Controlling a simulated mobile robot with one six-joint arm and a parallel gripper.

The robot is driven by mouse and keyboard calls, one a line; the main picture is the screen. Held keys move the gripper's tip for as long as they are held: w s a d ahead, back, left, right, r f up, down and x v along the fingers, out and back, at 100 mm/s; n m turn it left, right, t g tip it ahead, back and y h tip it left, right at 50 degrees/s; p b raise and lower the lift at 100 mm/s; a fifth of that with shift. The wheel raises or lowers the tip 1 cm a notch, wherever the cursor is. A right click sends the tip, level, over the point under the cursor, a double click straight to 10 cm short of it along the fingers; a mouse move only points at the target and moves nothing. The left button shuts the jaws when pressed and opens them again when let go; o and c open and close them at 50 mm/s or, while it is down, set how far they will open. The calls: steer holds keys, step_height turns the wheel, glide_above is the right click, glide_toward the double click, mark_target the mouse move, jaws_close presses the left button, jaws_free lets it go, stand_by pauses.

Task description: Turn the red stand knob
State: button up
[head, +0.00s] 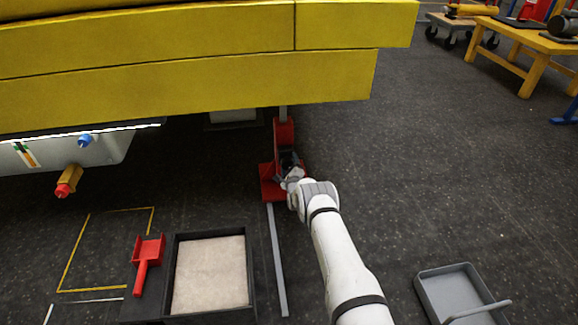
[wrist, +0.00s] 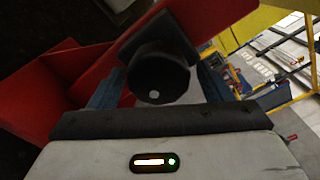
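The red stand (head: 283,133) stands on the floor under the yellow boom (head: 190,75), with a grey post at its top. Its red body also shows in the wrist view (wrist: 60,85). My gripper (head: 290,172) is at the stand in the head view. In the wrist view, my gripper's two blue-grey fingers (wrist: 160,86) are on either side of the knob, apart and with narrow gaps; contact is not clear.
A dark-rimmed tray with a pale filling (head: 246,312) and a red scoop (head: 147,255) lie at the lower left. A grey handled tray (head: 430,290) is at the lower right. A grey strip (head: 277,260) runs along the floor.

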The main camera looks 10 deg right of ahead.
steer(key=shift+o, duration=0.3)
steer(key=shift+a, duration=0.1)
steer(key=shift+s+r+p, duration=0.15)
steer(key=shift+s+p, duration=0.35)
steer(key=shift+p, duration=0.05)
steer(key=s+p, duration=0.3)
steer(key=s, duration=0.3)
steer(key=shift+s, duration=0.4)
steer(key=shift+s+f, duration=0.1)
steer(key=shift+f, duration=0.1)
